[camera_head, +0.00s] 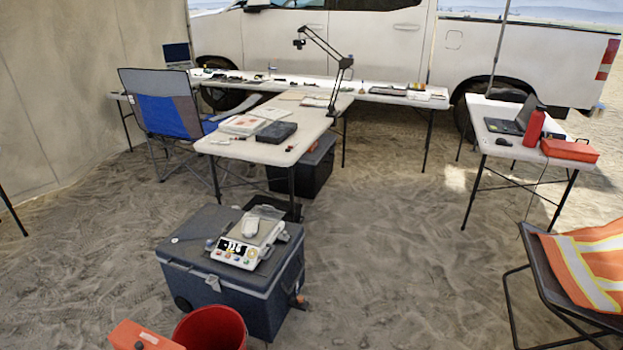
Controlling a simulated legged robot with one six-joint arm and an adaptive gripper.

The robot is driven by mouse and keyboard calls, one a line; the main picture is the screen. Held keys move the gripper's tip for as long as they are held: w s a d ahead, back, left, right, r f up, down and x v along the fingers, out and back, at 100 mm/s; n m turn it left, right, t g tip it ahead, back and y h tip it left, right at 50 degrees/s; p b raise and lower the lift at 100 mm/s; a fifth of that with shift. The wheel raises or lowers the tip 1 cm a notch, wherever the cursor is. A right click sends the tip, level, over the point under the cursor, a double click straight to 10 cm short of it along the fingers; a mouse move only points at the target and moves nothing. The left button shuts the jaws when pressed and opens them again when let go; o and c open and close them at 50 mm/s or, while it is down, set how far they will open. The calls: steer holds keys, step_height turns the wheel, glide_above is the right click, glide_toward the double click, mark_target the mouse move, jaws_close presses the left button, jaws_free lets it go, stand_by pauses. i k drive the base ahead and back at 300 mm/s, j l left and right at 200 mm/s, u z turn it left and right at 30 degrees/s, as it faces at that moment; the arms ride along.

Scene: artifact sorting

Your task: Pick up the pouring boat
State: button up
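A small white object that looks like the pouring boat (250,225) sits on top of a digital scale (236,254). The scale rests on the lid of a large blue-grey cooler (185,243) in the lower left of the head view. The object is small in the picture, so its exact shape is hard to tell. My gripper is not in view.
A red bucket (210,330) and an orange case (140,337) stand in front of the cooler. White tables (262,151) with gear stand behind it. A folding chair with an orange vest (590,263) is at right. Sandy ground (400,260) right of the cooler is clear.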

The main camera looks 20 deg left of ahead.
mark_target(250, 225)
steer(key=i+u, duration=0.2)
steer(key=i, duration=0.5)
steer(key=i+l+u, duration=0.2)
steer(key=i, duration=0.5)
steer(key=i+u, duration=0.6)
steer(key=u, duration=0.2)
steer(key=i+l+u, duration=0.1)
steer(key=i+u, duration=0.25)
steer(key=i+l+u, duration=0.15)
steer(key=u, duration=0.25)
steer(key=i+l+u, duration=0.45)
steer(key=i+u, duration=0.15)
